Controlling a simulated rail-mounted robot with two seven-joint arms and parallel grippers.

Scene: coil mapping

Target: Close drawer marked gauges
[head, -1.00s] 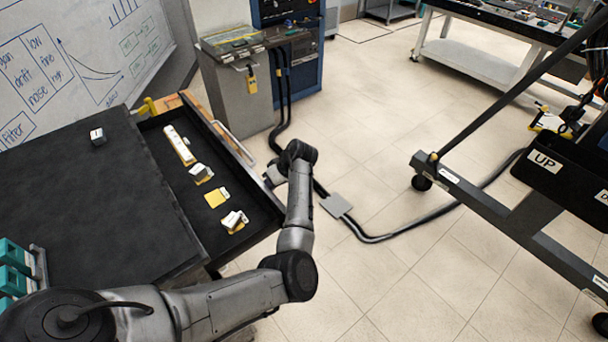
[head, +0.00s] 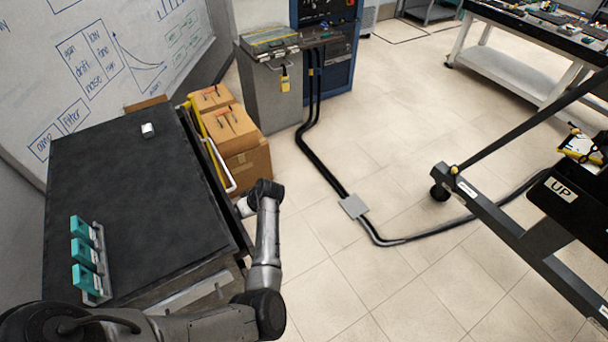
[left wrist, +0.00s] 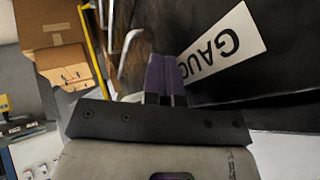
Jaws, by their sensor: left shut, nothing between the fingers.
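The drawer marked gauges shows in the left wrist view as a dark front (left wrist: 285,75) with a white label (left wrist: 226,45), upside down and partly cut off, reading "GAUG". In the head view its dark front edge (head: 208,165) lies close along the cabinet's right side, and its inside is hidden. I cannot tell if a small gap is left. My left gripper (left wrist: 165,75) has its purple fingers together, empty, at the drawer front beside the label. In the head view the left gripper (head: 241,207) is at the drawer's outer side, mostly hidden by my wrist. My right gripper is not in view.
Cardboard boxes (head: 235,140) stand just past the drawer. Cables (head: 315,155) run across the floor; open floor lies to the right.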

